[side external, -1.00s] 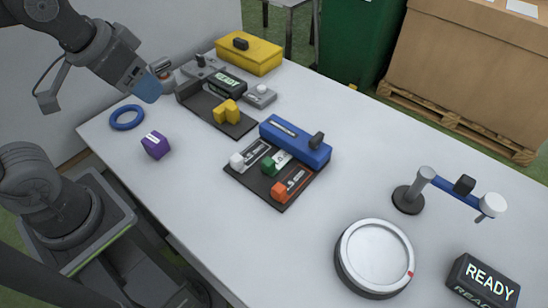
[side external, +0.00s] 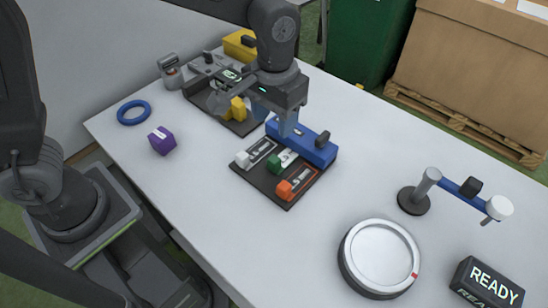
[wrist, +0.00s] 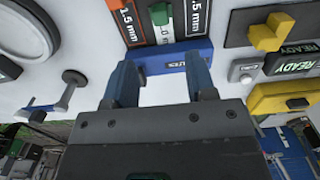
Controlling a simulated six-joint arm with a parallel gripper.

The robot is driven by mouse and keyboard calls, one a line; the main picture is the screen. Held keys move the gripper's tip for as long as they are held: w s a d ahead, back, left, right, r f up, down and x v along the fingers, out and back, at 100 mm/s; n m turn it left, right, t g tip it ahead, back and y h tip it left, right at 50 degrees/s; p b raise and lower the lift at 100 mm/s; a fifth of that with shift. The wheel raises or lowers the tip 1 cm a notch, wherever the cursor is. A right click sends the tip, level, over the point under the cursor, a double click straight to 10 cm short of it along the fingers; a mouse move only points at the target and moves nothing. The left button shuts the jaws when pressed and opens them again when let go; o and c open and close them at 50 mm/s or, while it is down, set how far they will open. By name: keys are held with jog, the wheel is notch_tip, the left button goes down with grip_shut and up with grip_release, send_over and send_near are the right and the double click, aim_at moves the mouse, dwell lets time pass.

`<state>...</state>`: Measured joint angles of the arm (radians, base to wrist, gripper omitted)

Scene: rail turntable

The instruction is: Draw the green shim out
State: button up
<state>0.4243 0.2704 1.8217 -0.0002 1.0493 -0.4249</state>
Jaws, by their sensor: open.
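The green shim (side external: 275,164) lies in the middle slot of a black holder (side external: 262,189), between a white-ended shim (side external: 243,159) and an orange-ended shim (side external: 286,188). Its green end block faces away from the blue block (side external: 318,151) at the holder's back. My gripper (side external: 273,122) is open and empty, pointing down above the blue block. In the wrist view, the open gripper (wrist: 161,66) has the blue block (wrist: 178,57) beyond and between its fingers.
A yellow piece (side external: 238,109) sits on a dark tray behind the holder. A purple cube (side external: 162,140) and blue ring (side external: 134,112) lie to the left. A round silver-topped dish (side external: 380,257), a stand with a blue arm (side external: 412,200) and a READY sign (side external: 487,284) are right.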

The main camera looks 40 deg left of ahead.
aim_at(274, 159)
notch_tip(274, 159, down, 12)
jog(key=shift+f, duration=0.1)
jog(key=shift+c, duration=0.3)
grip_shut()
dwell(0.4)
